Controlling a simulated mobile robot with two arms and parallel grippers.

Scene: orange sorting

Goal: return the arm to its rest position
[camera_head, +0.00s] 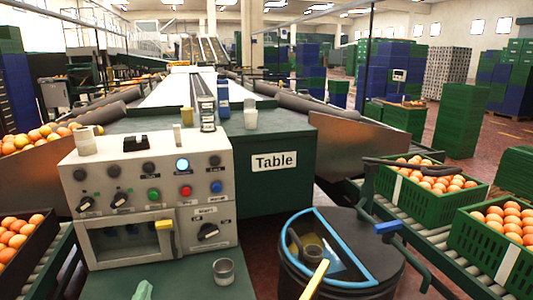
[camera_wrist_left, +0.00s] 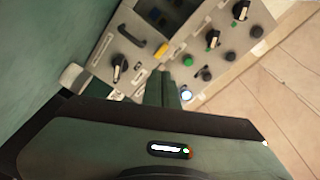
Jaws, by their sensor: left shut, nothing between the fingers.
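My left gripper shows only as a small pale green tip (camera_head: 142,290) at the bottom edge of the head view, low in front of the control panel (camera_head: 70,160). In the left wrist view my left gripper's dark green fingers (camera_wrist_left: 163,80) are together with nothing between them. The control panel (camera_wrist_left: 215,15), with its knobs and buttons, lies beyond the fingertips; I cannot tell how far. Most of the left arm is hidden from the head view. My right gripper is not in view.
A green table (camera_head: 280,190) stands behind the panel. A metal cup (camera_head: 223,271) stands in front. A black bin (camera_head: 370,255) with a blue rim is at right. Orange crates (camera_head: 395,190) line the right conveyor; another crate (camera_head: 40,250) is at left.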

